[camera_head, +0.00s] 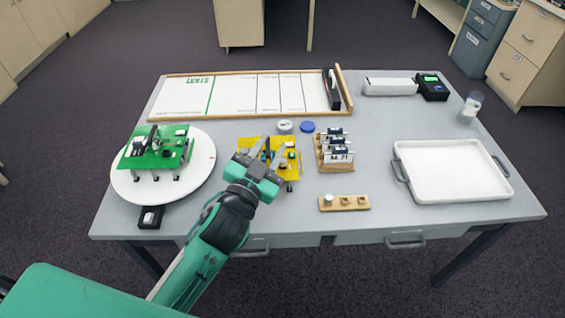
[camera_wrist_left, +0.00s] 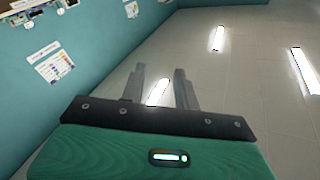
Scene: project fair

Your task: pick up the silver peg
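A small pale, silvery round peg (camera_head: 328,198) stands at the left end of a short wooden strip (camera_head: 345,208) near the table's front edge. It appears to be the silver peg, though it is small in the head view. My left gripper (camera_head: 268,155) is raised to the left of the strip, in front of a yellow board. In the left wrist view its two fingers (camera_wrist_left: 159,80) are apart with nothing between them. That view faces the wall and ceiling lights, so the peg does not show there. My right gripper is not in view.
A green circuit board (camera_head: 155,148) stands on a white round turntable (camera_head: 125,190) at left. The yellow board (camera_head: 290,170) is partly hidden behind my gripper. A wooden rack (camera_head: 333,164) stands behind the strip. A white tray (camera_head: 450,173) lies at right. Table right of the strip is clear.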

